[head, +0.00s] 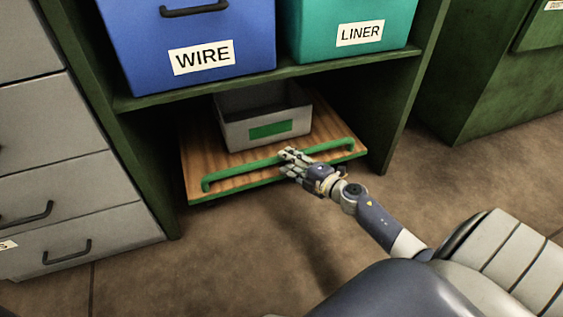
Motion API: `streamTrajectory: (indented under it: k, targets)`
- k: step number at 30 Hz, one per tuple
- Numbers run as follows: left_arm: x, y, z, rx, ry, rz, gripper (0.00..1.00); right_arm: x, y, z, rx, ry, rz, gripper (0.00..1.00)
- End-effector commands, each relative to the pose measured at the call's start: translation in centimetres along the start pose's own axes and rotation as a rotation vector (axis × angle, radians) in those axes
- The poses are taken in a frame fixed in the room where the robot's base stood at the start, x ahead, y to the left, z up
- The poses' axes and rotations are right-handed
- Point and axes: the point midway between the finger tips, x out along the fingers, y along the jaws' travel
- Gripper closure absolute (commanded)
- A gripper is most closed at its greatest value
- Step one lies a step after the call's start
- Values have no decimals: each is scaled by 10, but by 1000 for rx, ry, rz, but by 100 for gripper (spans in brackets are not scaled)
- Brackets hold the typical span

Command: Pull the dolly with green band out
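The dolly (205,165) is a wooden board with a green front edge and a raised green handle bar (235,172) along its front. It sits low in the bottom bay of a green shelf, its front part sticking out past the shelf. A grey bin (232,130) with a green label stands on it. My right gripper (291,163) is at the middle of the handle bar, its fingers over the bar. The fingers cover part of the bar, and I cannot tell whether they are closed around it. My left gripper is not in view.
Above the bay, a blue WIRE bin (235,55) and a teal LINER bin (385,37) stand on the shelf (160,100). Grey drawers (60,190) are at the left, a green cabinet (490,75) at the right. The brown floor (200,260) in front is clear.

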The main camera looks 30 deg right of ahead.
Motion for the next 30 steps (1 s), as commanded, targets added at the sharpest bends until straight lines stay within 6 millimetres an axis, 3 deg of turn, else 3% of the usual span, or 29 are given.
streamTrajectory:
  k: [7, 19, 24, 30]
  targets:
    - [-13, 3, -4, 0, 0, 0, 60, 30, -1, 1, -3, -1, 0, 60]
    - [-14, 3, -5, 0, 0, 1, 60, 35, 0, 0, -1, -1, -1, 60]
    - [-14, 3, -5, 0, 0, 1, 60, 35, 0, 0, -1, -1, -1, 99]
    - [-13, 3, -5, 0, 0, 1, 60, 35, 0, 0, -1, 0, -1, 100]
